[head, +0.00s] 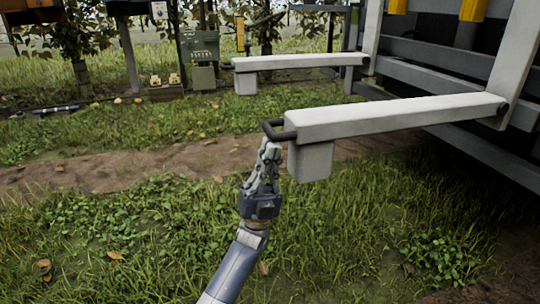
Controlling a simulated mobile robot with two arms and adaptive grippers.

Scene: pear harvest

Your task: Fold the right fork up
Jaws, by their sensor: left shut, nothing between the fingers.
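Two pale grey forks stick out level to the left from the dark metal frame. The nearer fork (395,115) reaches further right in the picture and has a block (311,162) under its free end. A dark bar handle (270,129) sits at that end. The farther fork (298,62) is also level, with a similar block under its tip. My left gripper (267,146) is upright just below the handle, its fingers shut and empty. I cannot tell whether the fingertips touch the handle. My right gripper is out of view.
The slatted metal frame (470,145) fills the right side, with yellow parts (473,10) at its top. Grass and a dirt strip (130,168) lie open below and left.

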